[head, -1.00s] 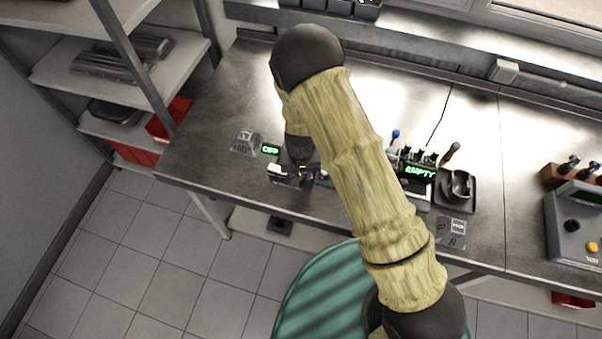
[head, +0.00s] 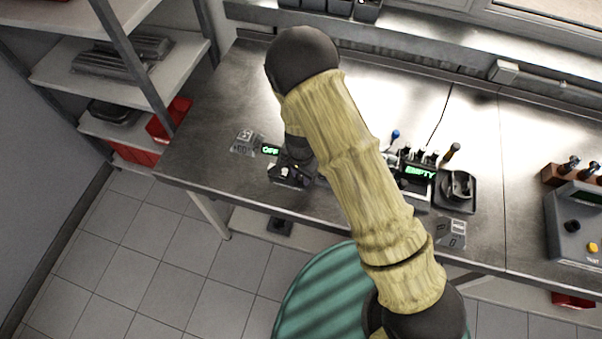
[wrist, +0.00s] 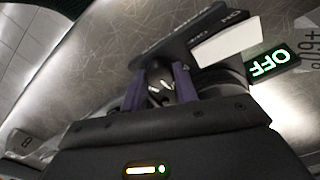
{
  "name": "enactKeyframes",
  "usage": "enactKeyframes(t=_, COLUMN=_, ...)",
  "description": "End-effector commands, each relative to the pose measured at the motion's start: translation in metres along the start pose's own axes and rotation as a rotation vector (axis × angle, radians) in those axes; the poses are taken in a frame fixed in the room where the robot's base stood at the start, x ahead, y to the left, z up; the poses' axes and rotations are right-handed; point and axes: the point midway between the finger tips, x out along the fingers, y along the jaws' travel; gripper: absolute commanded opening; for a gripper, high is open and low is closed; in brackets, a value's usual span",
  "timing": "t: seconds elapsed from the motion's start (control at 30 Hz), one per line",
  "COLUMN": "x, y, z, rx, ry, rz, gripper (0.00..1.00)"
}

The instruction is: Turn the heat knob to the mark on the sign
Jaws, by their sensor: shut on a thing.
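My gripper (wrist: 158,92) is shut on the heat knob (wrist: 159,80), a small dark knob with white marks, with one purple finger on each side. The knob sits on a dark unit (head: 285,176) near the bench's front edge, largely hidden by my wrist in the head view. A green display (head: 270,150) beside it reads OFF; it also shows upside down in the wrist view (wrist: 268,64). The grey sign (head: 245,142) stands left of the display, with a figure that looks like +60. Only part of the sign (wrist: 309,38) shows in the wrist view.
The metal bench (head: 225,110) is clear behind the unit. Right of my arm are a display reading EMPTY (head: 419,172), a dark tray (head: 462,203) and another sign (head: 451,233). Shelves (head: 120,60) stand at the left.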

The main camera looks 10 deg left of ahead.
Motion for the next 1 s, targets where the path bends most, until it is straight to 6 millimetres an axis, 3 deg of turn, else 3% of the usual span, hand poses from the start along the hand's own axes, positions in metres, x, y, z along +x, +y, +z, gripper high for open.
enactKeyframes(t=0.67, x=-0.001, y=-0.0013, z=-0.0006, rx=0.1, ry=0.002, rz=-0.003, gripper=0.07)
enactKeyframes(t=0.7, x=-0.0011, y=-0.0013, z=-0.0006, rx=0.1, ry=0.002, rz=-0.003, gripper=0.31)
enactKeyframes(t=0.73, x=-0.0011, y=-0.0013, z=-0.0006, rx=0.1, ry=0.002, rz=-0.003, gripper=0.37)
enactKeyframes(t=1.0, x=-0.0006, y=-0.0007, z=-0.0003, rx=0.099, ry=0.001, rz=-0.002, gripper=0.38)
